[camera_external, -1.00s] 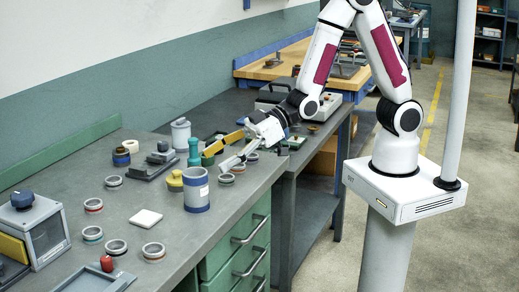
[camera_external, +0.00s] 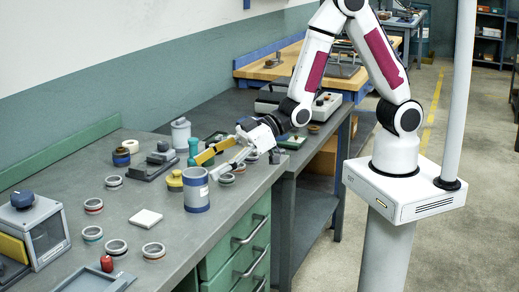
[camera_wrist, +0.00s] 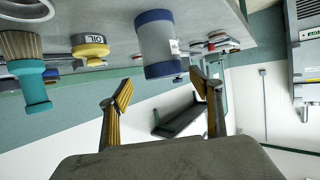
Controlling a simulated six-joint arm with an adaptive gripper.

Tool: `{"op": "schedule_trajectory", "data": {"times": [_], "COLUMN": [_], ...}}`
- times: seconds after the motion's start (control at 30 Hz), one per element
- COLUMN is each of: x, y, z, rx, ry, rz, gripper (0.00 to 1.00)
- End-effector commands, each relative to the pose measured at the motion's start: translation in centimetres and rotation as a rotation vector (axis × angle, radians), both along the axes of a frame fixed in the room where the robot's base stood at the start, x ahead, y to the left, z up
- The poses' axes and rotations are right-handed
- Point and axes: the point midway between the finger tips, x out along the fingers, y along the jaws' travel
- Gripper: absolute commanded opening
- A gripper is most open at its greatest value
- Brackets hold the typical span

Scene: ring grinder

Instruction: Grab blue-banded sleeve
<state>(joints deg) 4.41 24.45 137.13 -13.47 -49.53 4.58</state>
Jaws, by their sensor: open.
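The blue-banded sleeve (camera_external: 197,187) is a grey upright cylinder with dark blue bands at its ends and a small white label. It stands on the grey workbench (camera_external: 140,195) near the front edge. In the wrist view the sleeve (camera_wrist: 160,45) appears beyond the fingertips, in line with the gap between them. My gripper (camera_external: 205,168) is open with nothing between its fingers, just behind and right of the sleeve. In the wrist view my gripper (camera_wrist: 164,88) shows its two yellow-padded fingers spread on either side of the sleeve's line. Whether a finger touches it, I cannot tell.
A ring (camera_external: 226,178) lies right of the sleeve. Several rings, a white pad (camera_external: 146,218) and a boxed machine (camera_external: 38,232) occupy the bench's left part.

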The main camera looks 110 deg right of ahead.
Motion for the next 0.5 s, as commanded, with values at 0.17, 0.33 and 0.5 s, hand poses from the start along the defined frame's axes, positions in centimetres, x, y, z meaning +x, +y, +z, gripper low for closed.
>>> {"op": "schedule_trajectory", "data": {"times": [0.17,0.33,0.5], "x": [0.18,0.17,0.43], "y": [0.03,0.04,0.14], "z": [-0.12,-0.11,-0.32], "rx": [0.0,0.0,0.0], "ry": [0.001,0.001,0.002], "rz": [0.0,0.0,0.001], "gripper": [0.64,0.64,0.64]}}
